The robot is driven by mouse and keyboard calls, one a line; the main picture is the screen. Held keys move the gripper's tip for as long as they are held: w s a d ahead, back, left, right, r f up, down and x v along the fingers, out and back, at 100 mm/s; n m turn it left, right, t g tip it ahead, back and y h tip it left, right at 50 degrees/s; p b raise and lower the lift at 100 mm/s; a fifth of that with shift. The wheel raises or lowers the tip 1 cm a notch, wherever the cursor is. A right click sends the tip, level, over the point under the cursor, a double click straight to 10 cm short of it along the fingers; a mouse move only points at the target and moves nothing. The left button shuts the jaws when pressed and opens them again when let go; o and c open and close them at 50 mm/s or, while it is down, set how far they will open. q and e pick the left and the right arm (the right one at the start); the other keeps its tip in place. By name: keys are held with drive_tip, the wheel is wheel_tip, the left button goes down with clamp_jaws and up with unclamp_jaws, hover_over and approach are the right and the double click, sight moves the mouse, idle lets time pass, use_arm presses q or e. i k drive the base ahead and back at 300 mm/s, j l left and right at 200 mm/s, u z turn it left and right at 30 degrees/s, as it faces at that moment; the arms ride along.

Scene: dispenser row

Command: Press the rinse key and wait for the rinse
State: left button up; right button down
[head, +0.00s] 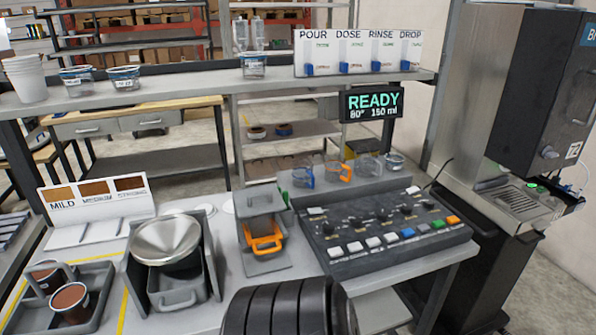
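A dark control console (345,228) stands on the bench right of centre. Its front row has several white keys (354,247), a blue key (408,232), a grey key (423,228), a green key (437,225) and an orange key (452,220). The key labels are too small to read, so I cannot tell which is the rinse key. A display (371,103) above reads READY, 80° and 150 ml. A white board (357,55) carries POUR, DOSE, RINSE and DROP, each with a blue tab below. Neither gripper is in view.
A black ribbed body (290,308) fills the bottom middle, in front of the console. A metal funnel (166,238), a holder with an orange handle (263,243) and a cup tray (96,301) stand left. Glass cups (339,172) stand behind the console. A dispenser (521,202) stands right.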

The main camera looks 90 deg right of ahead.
sight(409, 232)
drive_tip(key=z, duration=0.55)
drive_tip(key=k+l+z, duration=0.15)
drive_tip(key=z, duration=0.2)
drive_tip(key=k+l+z, duration=0.1)
drive_tip(key=l+z, duration=0.55)
drive_tip(key=k+l+z, duration=0.1)
drive_tip(key=l, duration=0.65)
drive_tip(key=k+l, duration=0.1)
drive_tip(key=l, duration=0.6)
drive_tip(key=z, duration=0.05)
